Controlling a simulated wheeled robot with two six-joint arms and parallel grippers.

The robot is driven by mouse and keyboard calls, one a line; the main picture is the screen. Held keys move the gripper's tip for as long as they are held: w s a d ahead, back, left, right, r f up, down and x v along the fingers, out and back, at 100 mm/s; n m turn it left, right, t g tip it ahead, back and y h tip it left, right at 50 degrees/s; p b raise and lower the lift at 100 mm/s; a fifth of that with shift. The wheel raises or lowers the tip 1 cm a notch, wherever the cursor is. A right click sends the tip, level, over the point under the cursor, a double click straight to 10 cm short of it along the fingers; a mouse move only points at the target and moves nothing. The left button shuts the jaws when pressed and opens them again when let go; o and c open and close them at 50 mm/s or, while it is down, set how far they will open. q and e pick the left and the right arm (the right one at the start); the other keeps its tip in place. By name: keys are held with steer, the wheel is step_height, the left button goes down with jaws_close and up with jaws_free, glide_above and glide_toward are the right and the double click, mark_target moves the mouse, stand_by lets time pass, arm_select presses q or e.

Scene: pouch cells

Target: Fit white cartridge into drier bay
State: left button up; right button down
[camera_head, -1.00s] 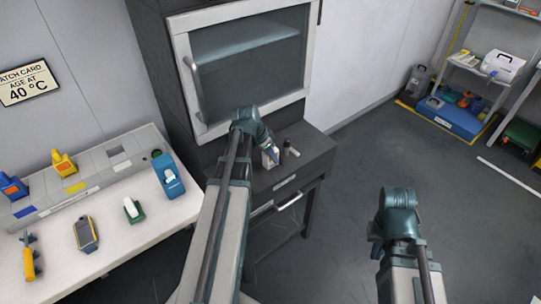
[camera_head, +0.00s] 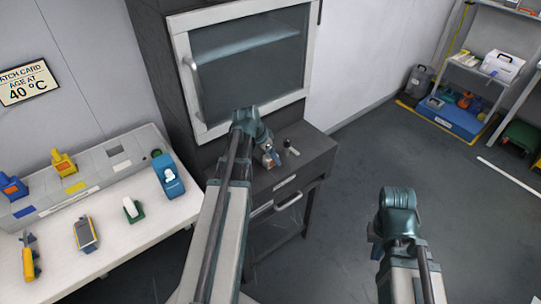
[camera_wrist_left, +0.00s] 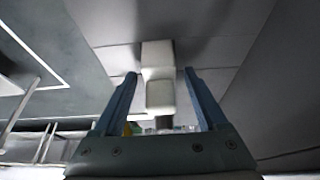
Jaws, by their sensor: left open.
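The white cartridge (camera_wrist_left: 158,78) shows in the left wrist view, ahead of and between the two blue fingers, with a gap on each side. My left gripper (camera_wrist_left: 160,80) is open around it. In the head view my left gripper (camera_head: 271,159) is low over the dark ledge of the drier (camera_head: 308,152), below its glass door; the cartridge is mostly hidden there by the fingers. I cannot tell how deep the cartridge sits in the bay. My right gripper (camera_head: 376,240) hangs over the floor at right, away from the drier, its fingers mostly hidden.
A small dark knob-like piece with a pale top (camera_head: 291,147) stands on the ledge just right of my left gripper. The white table (camera_head: 125,240) at left holds a grey rack (camera_head: 100,180), a blue device (camera_head: 168,175), a white piece in a green holder (camera_head: 132,210) and yellow-grey tools.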

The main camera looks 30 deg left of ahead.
arm_select(q)
steer(key=shift+r+p, duration=0.3)
steer(key=shift+r, duration=0.25)
steer(key=p+v, duration=1)
steer(key=v, duration=0.1)
steer(key=shift+s+r+p, duration=0.25)
steer(key=shift+r+p, duration=0.05)
steer(key=shift+p, duration=0.1)
steer(key=s+d+g+y, duration=0.1)
steer(key=s+d, duration=0.3)
steer(key=d, duration=0.6)
steer(key=s+d+f+g+y, duration=0.1)
steer(key=s+d, duration=0.3)
steer(key=d, duration=0.7)
steer(key=s+d+g+y, duration=0.1)
steer(key=s+d, duration=0.3)
steer(key=d, duration=0.7)
steer(key=shift+s+f+n+g, duration=0.2)
steer(key=shift+f+n+g, duration=0.1)
steer(key=shift+g, duration=0.4)
steer(key=shift+d, duration=0.1)
